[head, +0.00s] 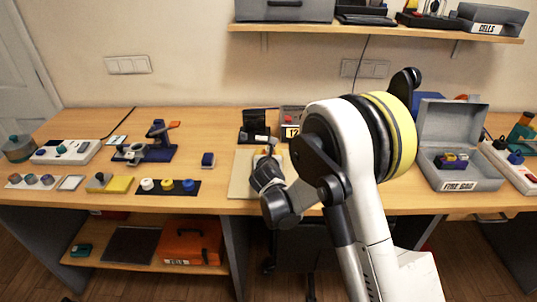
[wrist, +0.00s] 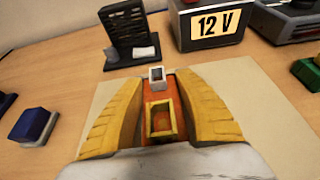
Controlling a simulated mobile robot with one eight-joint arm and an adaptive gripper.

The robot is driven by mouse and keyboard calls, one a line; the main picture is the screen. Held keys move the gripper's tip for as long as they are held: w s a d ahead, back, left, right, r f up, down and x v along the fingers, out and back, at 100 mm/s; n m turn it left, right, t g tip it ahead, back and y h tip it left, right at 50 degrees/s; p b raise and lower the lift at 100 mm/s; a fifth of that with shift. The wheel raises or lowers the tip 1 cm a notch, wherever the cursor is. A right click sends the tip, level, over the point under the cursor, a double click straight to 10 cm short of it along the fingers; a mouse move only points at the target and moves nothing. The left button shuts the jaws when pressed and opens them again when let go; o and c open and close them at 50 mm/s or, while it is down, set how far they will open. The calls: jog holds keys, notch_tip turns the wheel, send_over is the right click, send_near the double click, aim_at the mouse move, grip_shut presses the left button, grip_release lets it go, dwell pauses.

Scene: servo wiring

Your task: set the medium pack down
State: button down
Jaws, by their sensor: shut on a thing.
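My gripper (wrist: 158,82) is shut on an orange-red pack (wrist: 183,121) in the wrist view. The pack lies between the two yellow fingers and carries a yellow-rimmed socket; a small white connector shows at its far end. I take it to be the medium pack, though no label shows. The pack is over a beige mat (wrist: 260,90); I cannot tell whether it touches it. In the head view my gripper (head: 266,154) is over the mat (head: 240,182), mostly hidden by my wrist.
A box marked 12 V (wrist: 210,24) and a black slotted stand (wrist: 129,36) stand behind the mat. A blue block (wrist: 33,126) is to the left, a green block (wrist: 306,73) to the right. An open grey FIRE BAG box (head: 468,184) stands at the right.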

jog(key=c, duration=0.9)
grip_release()
jog(key=shift+f, duration=0.1)
jog(key=shift+r, duration=0.25)
jog(key=p+v, duration=0.3)
jog(key=v, duration=0.9)
jog(key=s+d+r+m+g+h, duration=0.1)
jog(key=s+d+r+m+g, duration=0.1)
jog(key=s+d+r+m, duration=0.5)
jog(key=s+d+r+m+g, duration=0.1)
jog(key=s+d+r+m, duration=0.2)
jog(key=d+m, duration=0.45)
jog(key=s+d+m+g, duration=0.1)
jog(key=s+m, duration=0.6)
jog(key=s+d+m+g+y, duration=0.1)
jog(key=s+m, duration=0.5)
jog(key=m, duration=0.1)
jog(key=s+d+m+g, duration=0.1)
jog(key=s+m, duration=0.6)
jog(key=shift+s+d+r+g, duration=0.15)
jog(key=shift+s+r+g, duration=0.15)
jog(key=shift+r, duration=0.05)
